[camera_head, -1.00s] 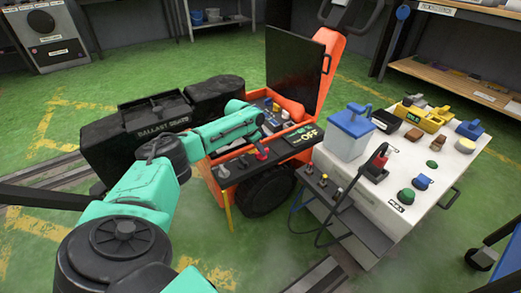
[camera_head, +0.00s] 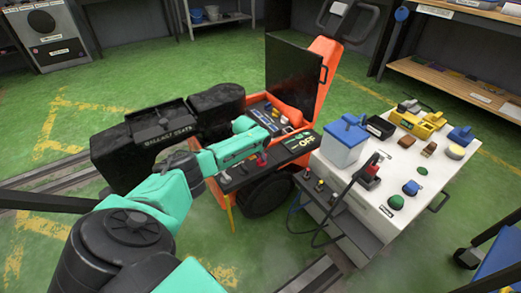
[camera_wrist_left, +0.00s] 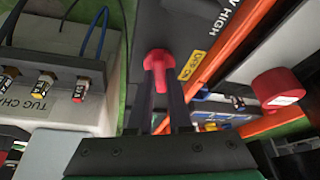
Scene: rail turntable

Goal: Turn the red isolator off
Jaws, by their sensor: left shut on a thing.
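In the head view my left forearm reaches over the panel and the fingertips are hard to make out. The exact angle of the handle is not clear. My right gripper is in neither view.
Other levers (camera_head: 227,175) stand left of the isolator on the panel. A white cart (camera_head: 405,190) with boxes and cables stands close on the right. A red round knob (camera_wrist_left: 278,88) shows in the wrist view. Green floor is open behind.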

